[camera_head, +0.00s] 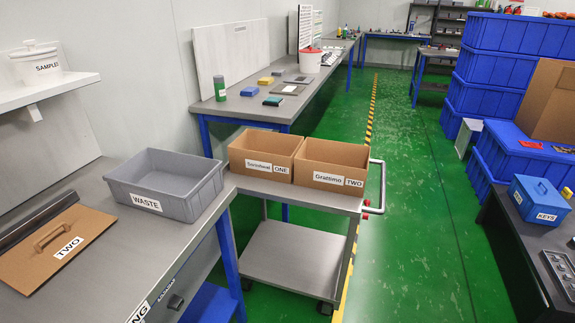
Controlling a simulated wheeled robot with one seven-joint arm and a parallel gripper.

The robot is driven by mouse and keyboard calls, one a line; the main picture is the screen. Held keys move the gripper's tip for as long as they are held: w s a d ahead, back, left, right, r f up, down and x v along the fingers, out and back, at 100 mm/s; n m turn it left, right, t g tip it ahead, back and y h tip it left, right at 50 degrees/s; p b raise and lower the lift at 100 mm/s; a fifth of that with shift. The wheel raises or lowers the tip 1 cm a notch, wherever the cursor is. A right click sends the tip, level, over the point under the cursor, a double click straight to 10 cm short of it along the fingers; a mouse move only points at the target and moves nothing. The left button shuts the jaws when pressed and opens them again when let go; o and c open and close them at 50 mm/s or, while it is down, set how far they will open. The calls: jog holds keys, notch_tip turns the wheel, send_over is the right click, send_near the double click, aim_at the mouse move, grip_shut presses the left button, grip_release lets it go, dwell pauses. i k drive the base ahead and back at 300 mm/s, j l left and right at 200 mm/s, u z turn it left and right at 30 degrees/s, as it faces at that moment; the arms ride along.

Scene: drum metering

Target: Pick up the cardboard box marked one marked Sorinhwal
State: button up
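The cardboard box marked ONE (265,155) is an open-topped brown box with a white label on its front. The name on the label is small and looks like Sorinhwal. It stands upright on the grey top of a cart (345,204), near the middle of the view. A like box marked TWO (331,165), labelled with another name, stands right beside it on the right. The inside floors of both boxes are hidden. My gripper is not in view.
A grey WASTE bin (166,184) sits on the bench (150,245), close left of the cart. A brown lid marked TWO (58,246) lies farther left. The cart handle (382,187) is on the right. Green floor is clear beyond it; blue crates (500,70) stand at right.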

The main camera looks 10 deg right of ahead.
aim_at(266, 156)
jog(key=i+j+u, duration=0.2)
jog(key=i+u, duration=0.15)
jog(key=i, duration=0.5)
jog(key=i+u, duration=0.3)
jog(key=i, duration=0.55)
